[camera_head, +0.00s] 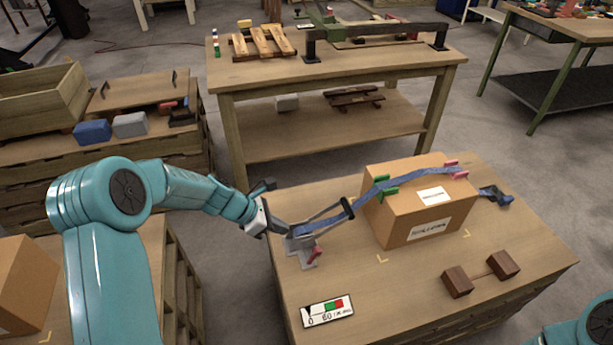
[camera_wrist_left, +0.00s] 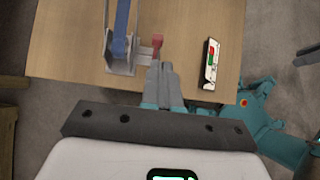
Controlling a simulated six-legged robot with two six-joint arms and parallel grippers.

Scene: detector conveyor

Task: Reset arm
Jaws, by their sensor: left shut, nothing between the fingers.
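My left gripper (camera_head: 280,228) is at the left edge of the front table, next to the grey metal ratchet bracket (camera_head: 300,246) with its red lever (camera_head: 314,254). In the left wrist view my left gripper (camera_wrist_left: 163,72) has its fingers together with nothing between them, their tips just below the red lever (camera_wrist_left: 157,42). I cannot tell whether they touch it. A blue strap (camera_head: 335,219) runs from the bracket up over the cardboard box (camera_head: 410,215). My right gripper is out of view; only a teal part of me shows at the lower right.
Green and pink corner pieces (camera_head: 385,183) sit under the strap on the box. A workbench (camera_head: 235,75) stands behind, pallets with crates at left.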

